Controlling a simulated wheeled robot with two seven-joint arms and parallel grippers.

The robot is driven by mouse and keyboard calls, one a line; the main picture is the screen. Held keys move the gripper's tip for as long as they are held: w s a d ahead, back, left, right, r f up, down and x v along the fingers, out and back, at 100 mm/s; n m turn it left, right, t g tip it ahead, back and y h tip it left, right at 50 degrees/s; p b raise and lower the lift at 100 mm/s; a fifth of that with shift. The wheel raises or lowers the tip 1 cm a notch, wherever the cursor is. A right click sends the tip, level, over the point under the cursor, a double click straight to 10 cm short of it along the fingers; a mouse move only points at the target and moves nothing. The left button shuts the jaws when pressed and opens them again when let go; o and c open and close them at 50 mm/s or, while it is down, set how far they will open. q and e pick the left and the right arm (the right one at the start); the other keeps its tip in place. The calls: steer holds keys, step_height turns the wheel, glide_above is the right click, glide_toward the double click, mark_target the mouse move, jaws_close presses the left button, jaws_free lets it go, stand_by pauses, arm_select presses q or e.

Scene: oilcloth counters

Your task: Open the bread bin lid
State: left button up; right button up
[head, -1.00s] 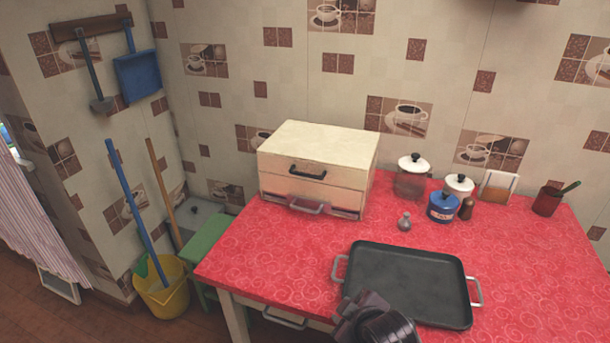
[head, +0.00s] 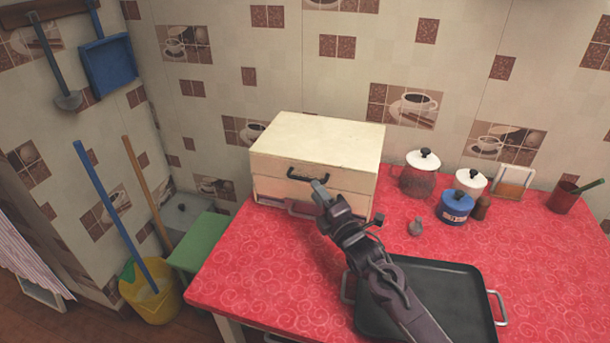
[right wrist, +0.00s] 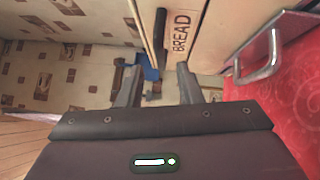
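The cream bread bin (head: 330,140) stands at the back left of the red counter, its lid shut. A black handle (head: 308,177) is on its front. In the right wrist view the handle (right wrist: 160,38) lies between the finger lines, beside the printed word BREAD (right wrist: 181,32). My right gripper (head: 320,188) is in front of the bin, close to the handle and covering part of the lower front. Its fingers (right wrist: 160,72) are apart, with nothing held. I cannot tell whether they touch the handle. My left gripper is not in view.
A dark tray (head: 455,290) lies under my right arm. Pots (head: 418,178) and jars stand right of the bin.

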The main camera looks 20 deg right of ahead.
mark_target(307, 180)
steer(key=x, duration=0.5)
steer(key=shift+w, duration=0.15)
steer(key=shift+w+a, duration=0.1)
steer(key=shift+w, duration=0.3)
steer(key=c, duration=0.5)
jaws_close()
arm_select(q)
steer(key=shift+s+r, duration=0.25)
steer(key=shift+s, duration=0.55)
